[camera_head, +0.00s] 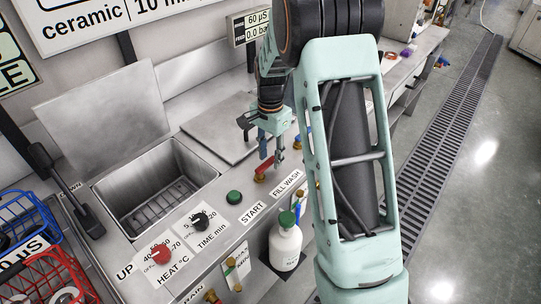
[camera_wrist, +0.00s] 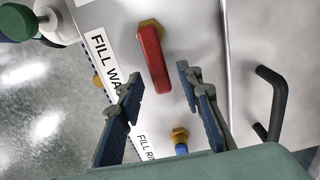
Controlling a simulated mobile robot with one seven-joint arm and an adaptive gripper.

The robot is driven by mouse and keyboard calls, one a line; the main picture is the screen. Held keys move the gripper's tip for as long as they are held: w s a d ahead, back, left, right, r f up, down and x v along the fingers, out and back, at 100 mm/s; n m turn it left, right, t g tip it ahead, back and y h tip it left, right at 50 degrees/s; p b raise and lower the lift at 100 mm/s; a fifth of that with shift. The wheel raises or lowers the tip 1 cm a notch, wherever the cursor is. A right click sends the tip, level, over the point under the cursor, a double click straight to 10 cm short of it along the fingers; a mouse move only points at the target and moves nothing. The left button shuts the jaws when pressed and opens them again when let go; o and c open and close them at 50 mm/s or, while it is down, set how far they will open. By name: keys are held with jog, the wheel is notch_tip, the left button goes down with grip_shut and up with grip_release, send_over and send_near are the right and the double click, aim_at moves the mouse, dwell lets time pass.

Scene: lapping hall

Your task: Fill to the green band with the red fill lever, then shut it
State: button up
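The red fill lever (camera_head: 264,167) sits on a brass fitting at the counter's front edge. In the wrist view the lever (camera_wrist: 152,60) lies just beyond the fingertips, beside the "FILL WA..." label. The steel wash tank (camera_head: 185,160) is open, with a slotted rack (camera_head: 160,203) at the bottom. I see no clear water surface and cannot make out the green band.
A blue lever (camera_wrist: 181,148) is close to the red one. A green start button (camera_head: 234,197), red heat knob (camera_head: 161,254) and black time knob (camera_head: 200,221) are left of my gripper. A white bottle (camera_head: 285,246) stands below the counter edge. Red and blue baskets are at left.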

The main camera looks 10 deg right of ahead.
jog(key=shift+c, duration=0.6)
grip_shut()
jog(key=shift+w+a+n, duration=0.1)
jog(key=shift+n, duration=0.2)
jog(key=n, duration=0.1)
jog(key=w+a+n, duration=0.1)
jog(key=n, duration=0.1)
jog(key=shift+w+a+n+p, duration=0.15)
jog(key=shift+a+n, duration=0.15)
jog(key=shift+n, duration=0.55)
jog(key=shift+w+a+n+p, duration=0.15)
jog(key=shift+a+n, duration=0.15)
jog(key=shift+n, duration=0.55)
jog(key=shift+o, duration=0.6)
grip_release()
